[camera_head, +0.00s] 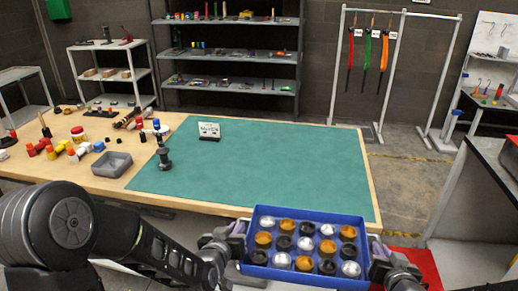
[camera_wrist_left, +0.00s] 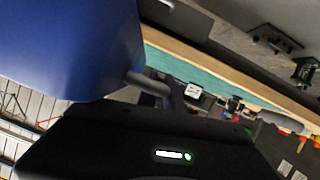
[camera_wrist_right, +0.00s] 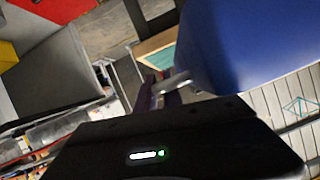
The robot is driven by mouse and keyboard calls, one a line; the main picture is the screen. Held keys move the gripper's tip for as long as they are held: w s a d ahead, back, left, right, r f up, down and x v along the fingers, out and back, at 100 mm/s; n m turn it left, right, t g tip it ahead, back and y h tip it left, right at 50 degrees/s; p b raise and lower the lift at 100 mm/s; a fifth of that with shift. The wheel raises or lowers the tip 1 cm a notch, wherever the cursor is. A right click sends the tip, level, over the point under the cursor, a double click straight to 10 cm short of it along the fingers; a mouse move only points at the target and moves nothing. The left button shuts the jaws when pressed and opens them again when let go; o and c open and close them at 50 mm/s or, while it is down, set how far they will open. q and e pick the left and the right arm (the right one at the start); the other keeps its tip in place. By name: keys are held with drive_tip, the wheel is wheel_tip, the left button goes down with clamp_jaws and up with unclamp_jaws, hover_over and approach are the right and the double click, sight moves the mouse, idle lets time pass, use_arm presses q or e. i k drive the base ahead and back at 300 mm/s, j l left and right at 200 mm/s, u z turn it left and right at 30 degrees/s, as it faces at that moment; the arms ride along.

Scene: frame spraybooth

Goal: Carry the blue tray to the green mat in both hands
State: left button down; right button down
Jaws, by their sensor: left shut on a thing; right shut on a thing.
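The blue tray (camera_head: 254,270) is held in front of me at the near edge of the table, filled with several round silver, amber and black pieces. It looks about level. My left gripper (camera_head: 240,229) is shut on its left end, and my right gripper (camera_head: 376,246) is shut on its right end. The tray's blue side also shows in the left wrist view (camera_wrist_left: 70,45) and the right wrist view (camera_wrist_right: 245,40). The green mat (camera_head: 270,160) lies on the wooden table beyond the tray. The tray hides part of the mat's near right edge.
On the mat stand a small sign (camera_head: 209,131) and a dark spool-like object (camera_head: 164,159) near its left side. A grey bin (camera_head: 111,164) and several jars and small parts sit left of the mat. A grey-topped bench (camera_head: 495,165) stands at the right. The mat's middle is clear.

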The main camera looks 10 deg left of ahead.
sight(302, 178)
drive_tip(key=i+j, duration=0.1)
drive_tip(key=i, duration=0.55)
drive_tip(key=i+j, duration=0.1)
drive_tip(key=i, duration=0.55)
